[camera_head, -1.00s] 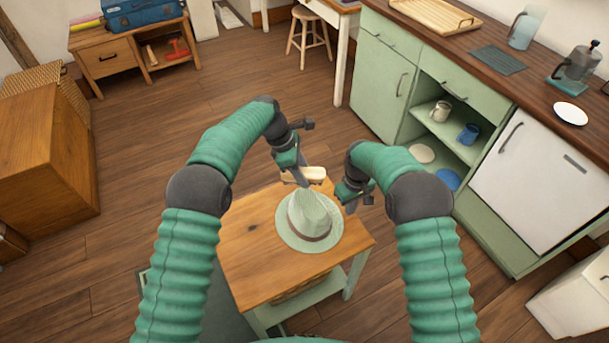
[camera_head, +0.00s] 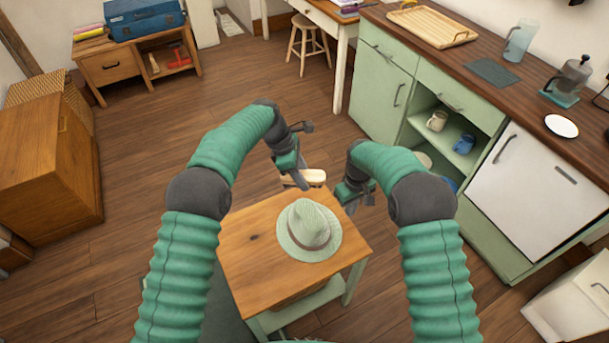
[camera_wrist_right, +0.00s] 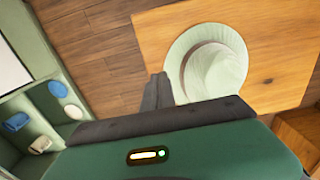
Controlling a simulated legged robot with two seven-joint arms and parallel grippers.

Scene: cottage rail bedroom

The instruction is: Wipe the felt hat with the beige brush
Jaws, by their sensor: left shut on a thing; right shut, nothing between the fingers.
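The pale green felt hat (camera_head: 308,228) with a darker band sits on a small wooden table (camera_head: 250,270). It also shows in the right wrist view (camera_wrist_right: 212,62), upper right of my fingers. My left gripper (camera_head: 303,182) is shut on the beige brush (camera_head: 316,177), which is held just beyond the far side of the hat. The fingers hide part of the brush. Whether the brush touches the hat or table I cannot tell. My right gripper (camera_head: 350,207) is shut and empty, to the right of the hat's far side. Its closed fingers show in the right wrist view (camera_wrist_right: 158,92).
A green cabinet (camera_head: 378,92) with a dark worktop and open shelves holding mugs (camera_head: 437,121) stands on the right. A wooden chest (camera_head: 45,165) is at left. A stool (camera_head: 308,45) stands at the back. The wooden floor between is clear.

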